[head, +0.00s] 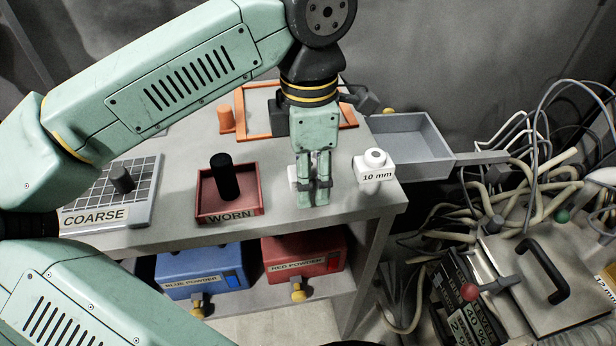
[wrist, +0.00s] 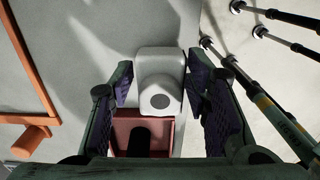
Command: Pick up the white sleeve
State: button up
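The white sleeve (wrist: 148,104) shows in the wrist view as a round white piece with a dark centre, against a white block (wrist: 160,62). It lies between the two fingers of my gripper (wrist: 160,92), with a visible gap to each pad. My gripper is open. In the head view my gripper (head: 314,195) points down over the right part of the table. A small white patch (head: 293,173) shows beside the fingers, and the rest there is hidden behind them. I cannot tell its full shape from the head view.
A white block marked "10 mm" (head: 375,172) stands right of my gripper. A red tray marked WORN (head: 230,213) holds a black cylinder (head: 224,178) to the left. An orange frame (head: 350,118) and orange cylinder (head: 226,119) lie behind. A grey open bin (head: 440,150) sits at right.

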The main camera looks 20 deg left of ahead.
jog(key=c, duration=0.9)
jog(key=shift+r, duration=0.1)
jog(key=shift+c, duration=0.2)
